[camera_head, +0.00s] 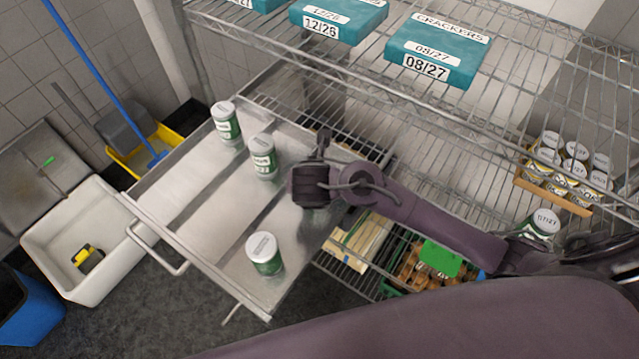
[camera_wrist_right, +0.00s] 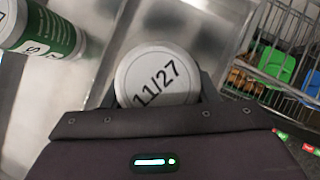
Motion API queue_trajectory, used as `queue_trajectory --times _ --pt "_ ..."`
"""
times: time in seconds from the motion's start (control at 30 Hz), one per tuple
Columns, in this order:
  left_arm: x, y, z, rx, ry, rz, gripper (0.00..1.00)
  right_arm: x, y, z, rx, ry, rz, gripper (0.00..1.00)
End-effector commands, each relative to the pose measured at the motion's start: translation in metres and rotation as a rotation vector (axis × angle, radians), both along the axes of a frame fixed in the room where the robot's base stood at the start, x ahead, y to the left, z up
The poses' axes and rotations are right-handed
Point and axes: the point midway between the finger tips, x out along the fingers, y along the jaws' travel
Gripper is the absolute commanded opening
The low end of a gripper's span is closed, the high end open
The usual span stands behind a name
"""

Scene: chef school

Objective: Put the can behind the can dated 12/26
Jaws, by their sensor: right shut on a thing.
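Several white-lidded cans with green labels are in view. My right gripper (camera_head: 310,186) is over the cart, right of the second can. In the wrist view it is shut on a can (camera_wrist_right: 157,76) whose lid reads 11/27; the head view hides this can.
A wire rack (camera_head: 480,120) stands right of the cart (camera_head: 185,190). It bears teal boxes, one marked 12/26 (camera_head: 338,18) and one marked 08/27 (camera_head: 437,48), a lone can (camera_head: 543,223) and a carton of jars (camera_head: 553,197). The cart's left side is bare.

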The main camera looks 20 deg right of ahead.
Motion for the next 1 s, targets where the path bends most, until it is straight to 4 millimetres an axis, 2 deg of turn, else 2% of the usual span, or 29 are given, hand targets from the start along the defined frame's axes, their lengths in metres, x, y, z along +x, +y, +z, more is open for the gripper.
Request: queue_trajectory --times 0.37,0.4,0.57,0.83,1.0 --pt "0.000 0.000 -0.002 0.000 0.000 0.000 0.36 0.000 0.000 -0.004 0.001 -0.002 -0.001 0.21" --pt "0.000 0.000 -0.002 0.000 0.001 0.000 0.36 0.000 0.000 -0.005 0.001 -0.001 0.000 0.54" --pt "0.000 0.000 -0.001 0.000 0.001 0.000 0.36 0.000 0.000 -0.004 0.001 -0.001 0.000 0.75" --pt "-0.001 0.000 -0.001 0.000 0.001 -0.001 0.36 0.000 0.000 -0.003 0.001 -0.001 0.000 0.75" --pt "-0.001 0.000 0.001 0.000 0.001 -0.001 0.36 -0.006 0.005 0.008 0.005 0.000 0.003 0.75"
